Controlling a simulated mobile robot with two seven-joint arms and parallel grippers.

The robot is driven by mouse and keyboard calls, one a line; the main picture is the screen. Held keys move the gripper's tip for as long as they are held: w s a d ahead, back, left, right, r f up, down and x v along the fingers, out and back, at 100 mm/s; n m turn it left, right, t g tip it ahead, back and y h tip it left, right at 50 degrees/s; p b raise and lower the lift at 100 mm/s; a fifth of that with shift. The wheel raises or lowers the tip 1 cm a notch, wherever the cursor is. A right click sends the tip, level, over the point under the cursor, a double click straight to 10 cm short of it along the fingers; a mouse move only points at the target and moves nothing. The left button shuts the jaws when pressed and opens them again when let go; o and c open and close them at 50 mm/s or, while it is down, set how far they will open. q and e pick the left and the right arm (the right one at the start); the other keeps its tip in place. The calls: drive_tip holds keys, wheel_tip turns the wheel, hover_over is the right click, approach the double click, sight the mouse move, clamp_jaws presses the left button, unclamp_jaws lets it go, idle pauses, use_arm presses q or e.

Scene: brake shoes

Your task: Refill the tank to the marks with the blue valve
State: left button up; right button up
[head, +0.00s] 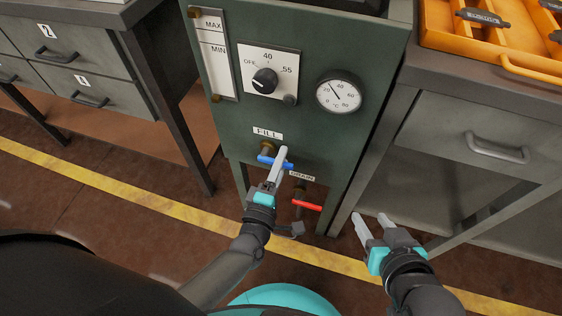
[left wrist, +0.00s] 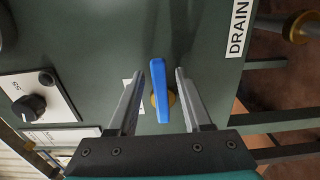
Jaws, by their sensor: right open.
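The green tank (head: 300,130) has a white level strip (head: 222,75) marked MAX and MIN at its upper left; I cannot make out a liquid level. The blue valve (head: 289,165) sits under the FILL label, its lever roughly crosswise on its brass fitting. My left gripper (head: 284,152) is at this valve. In the left wrist view the blue lever (left wrist: 161,90) stands between the two open fingers (left wrist: 158,85), with a gap on each side. My right gripper (head: 371,217) is open and empty, low to the right of the tank.
A red valve (head: 307,206) labelled DRAIN is just below right of the blue one. A dial knob (head: 265,81) and a round gauge (head: 339,93) are above. A drawer bench (head: 480,130) with an orange tray (head: 520,63) stands right, grey drawers (head: 70,65) left.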

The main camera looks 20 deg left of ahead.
use_arm(q)
clamp_jaws()
idle(1.2)
